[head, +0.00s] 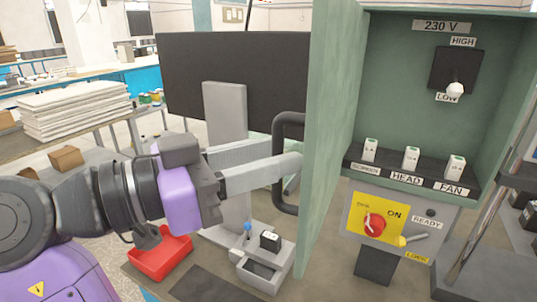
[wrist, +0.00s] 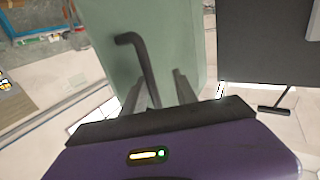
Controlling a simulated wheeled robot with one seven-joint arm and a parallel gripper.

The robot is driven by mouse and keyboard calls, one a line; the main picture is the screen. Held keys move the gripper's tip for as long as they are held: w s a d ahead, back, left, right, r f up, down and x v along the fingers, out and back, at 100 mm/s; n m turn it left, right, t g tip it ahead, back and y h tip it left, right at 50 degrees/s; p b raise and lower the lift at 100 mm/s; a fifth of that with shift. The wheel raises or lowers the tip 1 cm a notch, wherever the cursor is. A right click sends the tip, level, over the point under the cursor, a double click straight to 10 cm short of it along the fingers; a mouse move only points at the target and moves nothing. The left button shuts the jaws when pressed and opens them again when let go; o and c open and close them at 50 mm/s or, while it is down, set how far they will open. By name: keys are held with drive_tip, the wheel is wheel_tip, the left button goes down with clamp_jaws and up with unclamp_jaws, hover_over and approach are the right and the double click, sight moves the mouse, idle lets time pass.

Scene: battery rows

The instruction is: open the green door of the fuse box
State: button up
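The green door (head: 333,120) of the fuse box (head: 428,95) stands swung open, seen at a steep angle in the head view, with the box interior uncovered. Its dark bar handle (head: 280,165) is on the door's left face. The door (wrist: 172,35) and handle (wrist: 145,65) also show in the wrist view. My gripper (head: 288,157) is at the handle, its fingers pointing at the door. In the wrist view the fingers (wrist: 163,85) are apart, with the lower part of the handle between them. I cannot tell whether either finger touches it.
Inside the box are a switch (head: 455,88) and several labelled fuses (head: 411,157). A yellow panel with a red knob (head: 375,224) is below. A red bin (head: 160,255) and a grey tray (head: 262,272) stand below my arm. A dark panel (head: 240,75) stands behind it.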

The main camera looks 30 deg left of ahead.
drive_tip(key=v, duration=0.8)
drive_tip(key=shift+b, duration=0.45)
drive_tip(key=shift+d, duration=0.1)
